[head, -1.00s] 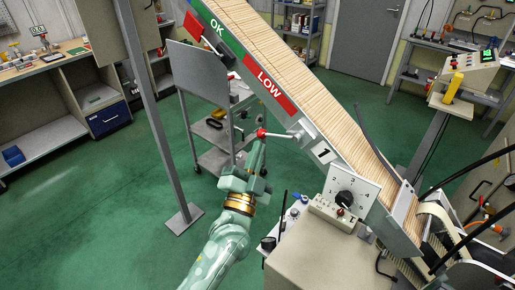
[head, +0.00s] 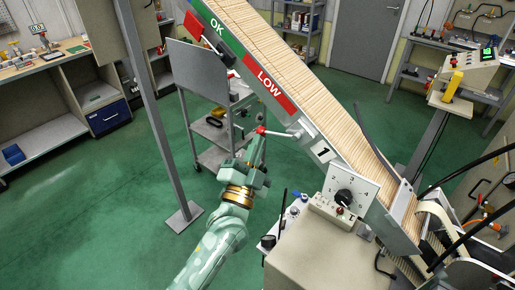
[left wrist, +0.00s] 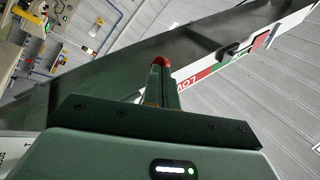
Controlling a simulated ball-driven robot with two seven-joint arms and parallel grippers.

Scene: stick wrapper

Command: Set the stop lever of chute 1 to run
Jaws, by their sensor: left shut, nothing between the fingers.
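Chute 1 (head: 283,65) is full of pale sticks and slopes down from upper left to lower right, with green OK and red LOW marks and a "1" plate (head: 323,151) on its side. The stop lever (head: 279,133) is a thin grey rod by the plate, with a red knob (head: 261,130) pointing left. My left gripper (head: 258,140) is shut and empty, its tip at or just below the knob; contact cannot be told. In the left wrist view the red knob (left wrist: 160,62) shows just past the shut fingers (left wrist: 160,88). My right gripper is out of view.
A grey post (head: 155,110) stands left of my left arm. A grey cart (head: 212,125) stands behind the lever. A control box with a dial (head: 344,198) is at the right of my arm. Green floor is clear at left.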

